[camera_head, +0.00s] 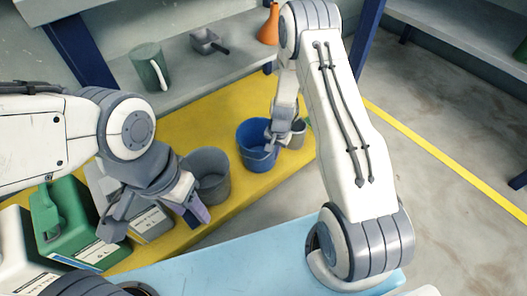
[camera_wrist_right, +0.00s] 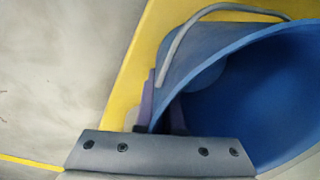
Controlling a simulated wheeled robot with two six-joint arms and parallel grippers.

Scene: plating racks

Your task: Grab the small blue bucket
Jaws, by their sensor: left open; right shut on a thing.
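The small blue bucket (camera_head: 256,150) stands on the yellow surface in the head view, beside a grey bucket. My right gripper (camera_head: 270,138) reaches down to its right rim and is shut on it. In the right wrist view the blue bucket (camera_wrist_right: 250,90) fills the right side, with its grey handle arching over it and its wall between the fingers of my right gripper (camera_wrist_right: 160,115). My left gripper (camera_head: 155,220) is open over the lower left, near the jugs. The right fingertips are partly hidden by the bucket.
A larger grey bucket (camera_head: 208,175) stands left of the blue one, and a small grey pot (camera_head: 297,134) stands close on its right. A green jug (camera_head: 75,225) is at lower left.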

